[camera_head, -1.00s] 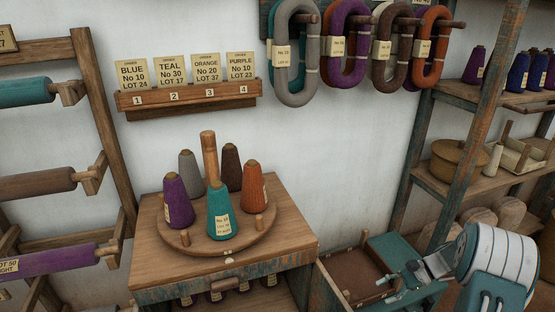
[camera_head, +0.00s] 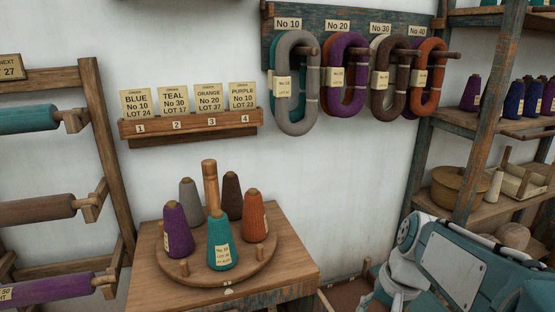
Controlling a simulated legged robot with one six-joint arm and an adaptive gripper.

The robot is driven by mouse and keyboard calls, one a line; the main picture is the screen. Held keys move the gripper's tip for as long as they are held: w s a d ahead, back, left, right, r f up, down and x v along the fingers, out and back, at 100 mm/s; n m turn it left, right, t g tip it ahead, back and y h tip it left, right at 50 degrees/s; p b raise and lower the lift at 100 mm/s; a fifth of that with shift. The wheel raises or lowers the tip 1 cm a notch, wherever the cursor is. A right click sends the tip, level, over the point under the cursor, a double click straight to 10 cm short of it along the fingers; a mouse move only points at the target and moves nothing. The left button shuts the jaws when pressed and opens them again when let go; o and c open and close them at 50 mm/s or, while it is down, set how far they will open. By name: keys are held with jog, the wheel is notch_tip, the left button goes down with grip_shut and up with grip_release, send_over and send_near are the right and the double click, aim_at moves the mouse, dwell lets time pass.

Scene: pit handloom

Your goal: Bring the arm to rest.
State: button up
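My arm (camera_head: 460,270) shows at the lower right as white and teal links, in front of the shelf rack. My gripper is not visible in this view, so its fingers and anything in them are hidden. No part of the arm touches the cones or the hanks in this picture.
A round wooden stand (camera_head: 262,275) holds several yarn cones on a wooden cabinet (camera_head: 300,275). An order rack (camera_head: 190,124) with cards and a peg board (camera_head: 350,33) of yarn hanks are on the wall. Shelves (camera_head: 465,195) stand right; a roller frame (camera_head: 112,165) stands left.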

jog(key=s+a+r+n+t+h, duration=0.2)
jog(key=s+r+n+t, duration=0.1)
jog(key=s, duration=0.7)
jog(key=shift+s+a+n+t, duration=0.2)
jog(key=shift+s+n+t, duration=0.05)
jog(key=shift+n+t, duration=0.55)
jog(key=shift+a, duration=0.1)
